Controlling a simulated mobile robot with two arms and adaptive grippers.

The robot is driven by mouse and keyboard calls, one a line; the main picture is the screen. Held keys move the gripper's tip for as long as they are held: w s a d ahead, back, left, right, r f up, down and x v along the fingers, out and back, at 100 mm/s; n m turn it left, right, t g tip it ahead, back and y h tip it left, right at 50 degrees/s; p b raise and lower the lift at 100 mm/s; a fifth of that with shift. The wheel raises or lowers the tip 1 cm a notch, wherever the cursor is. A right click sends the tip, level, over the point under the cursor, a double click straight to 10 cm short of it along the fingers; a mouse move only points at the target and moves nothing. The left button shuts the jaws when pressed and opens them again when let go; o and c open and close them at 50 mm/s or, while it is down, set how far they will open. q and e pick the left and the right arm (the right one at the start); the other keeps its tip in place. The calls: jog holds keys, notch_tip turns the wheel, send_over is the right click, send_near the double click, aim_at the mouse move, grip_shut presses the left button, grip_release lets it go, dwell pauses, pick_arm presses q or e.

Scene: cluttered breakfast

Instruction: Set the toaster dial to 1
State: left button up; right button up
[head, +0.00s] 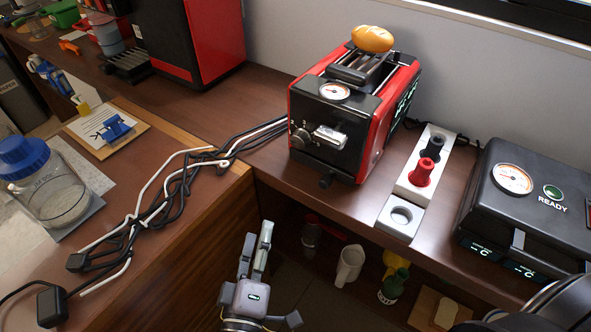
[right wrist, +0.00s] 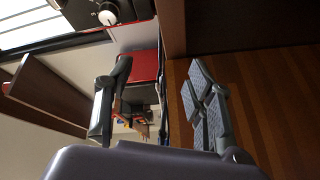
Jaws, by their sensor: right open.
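The toaster (head: 372,120) is red and black and stands on the brown counter against the wall. A white gauge (head: 334,91) sits on the sloped top edge. My right gripper (head: 257,238) is below and left of the toaster, in front of the counter edge, apart from the dial. In the right wrist view its fingers (right wrist: 160,80) are spread with nothing between them. My left gripper does not show.
A bread loaf (head: 372,39) lies on top of the toaster. Black and white cables (head: 180,180) lie tangled to its left. A white holder (head: 426,160) with red and black pieces stands to its right, then a black appliance (head: 530,215). Below is an open shelf with bottles.

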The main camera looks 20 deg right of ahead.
notch_tip(320, 180, up, 6)
jog(key=s+d+m+h, duration=0.2)
jog(key=m+h, duration=0.1)
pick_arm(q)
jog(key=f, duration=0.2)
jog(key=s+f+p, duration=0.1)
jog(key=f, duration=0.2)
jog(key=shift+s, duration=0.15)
pick_arm(e)
send_near(298, 144)
jog(key=x, duration=0.8)
jog(key=shift+w+d, duration=0.1)
jog(key=shift+w, duration=0.1)
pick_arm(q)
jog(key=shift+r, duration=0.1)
pick_arm(e)
jog(key=c, duration=1.1)
jog(key=shift+n+y+p, duration=0.5)
jog(key=shift+n+p, duration=0.6)
jog(key=shift+c, duration=0.2)
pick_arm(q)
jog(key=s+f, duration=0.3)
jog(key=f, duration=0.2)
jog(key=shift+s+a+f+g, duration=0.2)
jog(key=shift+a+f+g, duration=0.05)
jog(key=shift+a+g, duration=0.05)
pick_arm(e)
jog(key=o, duration=1.1)
